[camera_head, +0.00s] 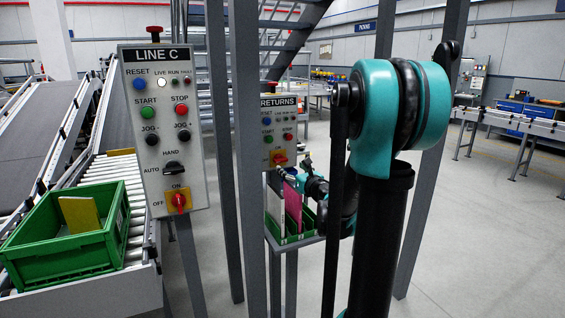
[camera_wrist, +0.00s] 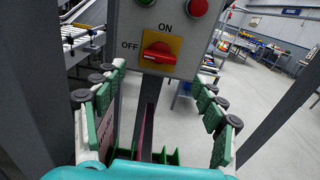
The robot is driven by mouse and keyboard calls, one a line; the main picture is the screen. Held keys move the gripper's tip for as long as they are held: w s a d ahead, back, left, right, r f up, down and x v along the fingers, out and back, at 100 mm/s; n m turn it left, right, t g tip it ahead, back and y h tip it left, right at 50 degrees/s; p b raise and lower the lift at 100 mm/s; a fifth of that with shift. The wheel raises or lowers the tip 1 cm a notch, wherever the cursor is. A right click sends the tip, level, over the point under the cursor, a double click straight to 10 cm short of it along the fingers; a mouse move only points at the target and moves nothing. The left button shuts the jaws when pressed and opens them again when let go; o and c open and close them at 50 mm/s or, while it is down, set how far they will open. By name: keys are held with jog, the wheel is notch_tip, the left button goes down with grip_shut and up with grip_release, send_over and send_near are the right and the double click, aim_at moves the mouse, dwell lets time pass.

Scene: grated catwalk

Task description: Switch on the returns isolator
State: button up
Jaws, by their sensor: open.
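The RETURNS panel (camera_head: 279,104) is a grey box on a post, left of my arm in the head view. Its isolator (camera_head: 278,158) is a red rotary handle on a yellow plate, at the panel's lower part. In the wrist view the isolator handle (camera_wrist: 158,52) lies roughly level, towards the OFF label on the left; ON is printed above. My gripper (camera_wrist: 158,78) is open and empty, its green-padded fingers apart to the left and right below the handle, not touching it. In the head view my gripper is partly hidden behind my arm.
The LINE C panel (camera_head: 160,110) stands nearer on the left with a similar red and yellow isolator (camera_head: 179,201). Grey posts (camera_head: 222,130) stand between the panels. A shelf with green dividers (camera_wrist: 170,156) is below the RETURNS panel. Open floor (camera_head: 480,220) lies right.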

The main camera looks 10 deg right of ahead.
aim_at(282, 160)
jog(key=x, duration=0.8)
jog(key=shift+w+a, duration=0.15)
jog(key=shift+w, duration=0.25)
jog(key=shift+c, duration=0.3)
jog(key=c, duration=1.1)
